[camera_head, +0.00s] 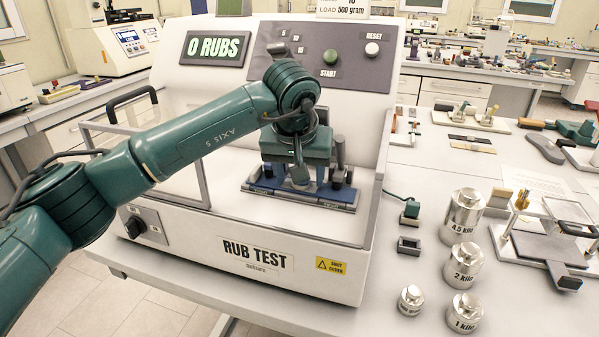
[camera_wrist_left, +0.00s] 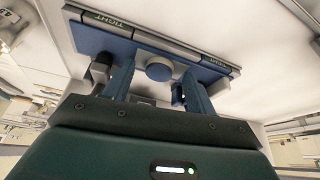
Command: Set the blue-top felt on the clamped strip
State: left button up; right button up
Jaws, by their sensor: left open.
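My left gripper (camera_head: 301,182) is inside the rub tester, low over the clamped strip (camera_head: 310,194). In the left wrist view, the two blue fingers of this gripper (camera_wrist_left: 158,90) are spread apart. A round blue piece, which looks like the blue-top felt (camera_wrist_left: 158,71), shows between and beyond the fingertips, with gaps on both sides. It appears to sit on the blue strip (camera_wrist_left: 100,40), though contact is hard to judge. Bars marked TIGHT run along the strip's edge. In the head view the felt is hidden by the gripper. My right gripper is not in view.
The tester's clear side cover (camera_head: 180,190) and front wall (camera_head: 250,253) surround the work spot. Its display reads 0 RUBS. Dark posts (camera_head: 338,165) stand close beside the gripper. Several metal weights (camera_head: 462,215) and a small grey block (camera_head: 409,246) stand on the right bench.

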pick_arm(q)
jog(key=b+v, duration=0.1)
jog(key=v, duration=1.2)
jog(key=shift+b, duration=0.4)
